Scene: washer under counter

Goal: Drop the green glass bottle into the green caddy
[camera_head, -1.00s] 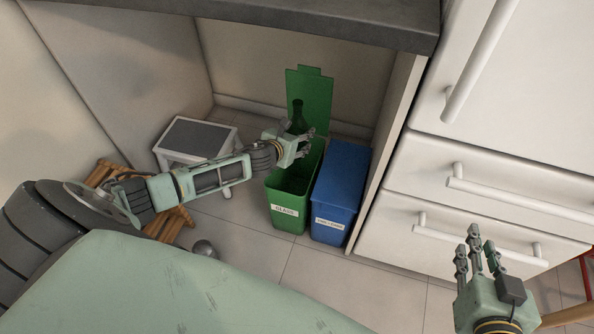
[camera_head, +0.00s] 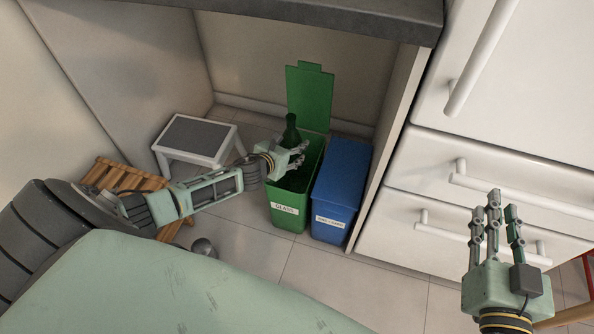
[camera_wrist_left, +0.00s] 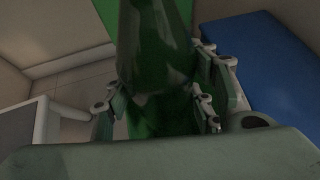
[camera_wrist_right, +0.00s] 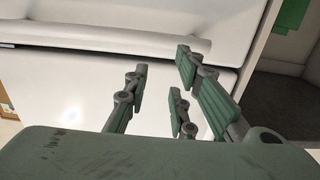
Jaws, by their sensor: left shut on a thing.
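The green caddy (camera_head: 285,221) stands on the floor under the counter, labelled GLASS, with its lid raised at the back. My left gripper (camera_head: 297,157) is over the caddy's opening, shut on the dark green glass bottle (camera_head: 290,133). The bottle is upright, its neck showing above the fingers; its lower part is hidden by the gripper. In the left wrist view the bottle (camera_wrist_left: 155,60) fills the middle between the fingers. My right gripper (camera_head: 496,222) is empty, fingers spread, in front of the white drawers.
A blue lidded caddy (camera_head: 341,180) stands right beside the green one. A white step stool (camera_head: 195,140) and a wooden slatted stool (camera_head: 125,178) are to the left. White drawers (camera_head: 480,220) are at right, and the dark counter edge (camera_head: 330,20) overhangs the top.

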